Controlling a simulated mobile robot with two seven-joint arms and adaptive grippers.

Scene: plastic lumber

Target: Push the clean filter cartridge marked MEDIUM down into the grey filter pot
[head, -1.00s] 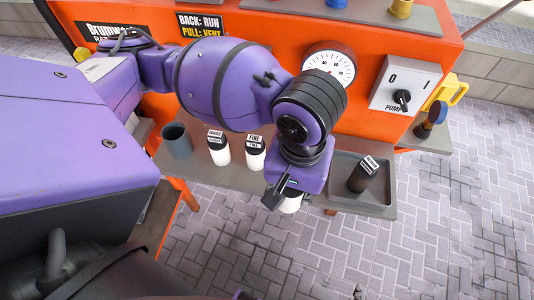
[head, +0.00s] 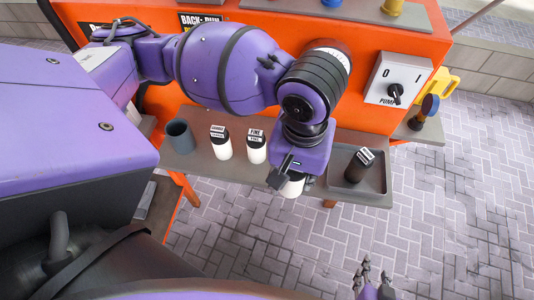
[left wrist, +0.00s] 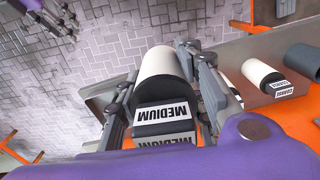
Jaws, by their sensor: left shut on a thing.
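The MEDIUM cartridge (left wrist: 165,75), white with a dark cap and a MEDIUM label, is held in my left gripper (left wrist: 160,85). The fingers close on its two sides. In the head view its white body (head: 292,187) shows below the gripper, mostly hidden by it, in front of the shelf's edge. The grey filter pot (head: 180,137) stands open-topped at the shelf's left end, well left of the gripper. It seems to show in the left wrist view (left wrist: 305,60) at the right edge. My right gripper (head: 372,278) is at the bottom, empty, fingers apart.
The COARSE cartridge (head: 220,144) and the FINE cartridge (head: 256,147) stand between the pot and my left gripper. A dark cartridge (head: 355,168) stands in the grey tray (head: 380,180) on the right. The orange panel (head: 270,40) rises behind the shelf. Paving in front is clear.

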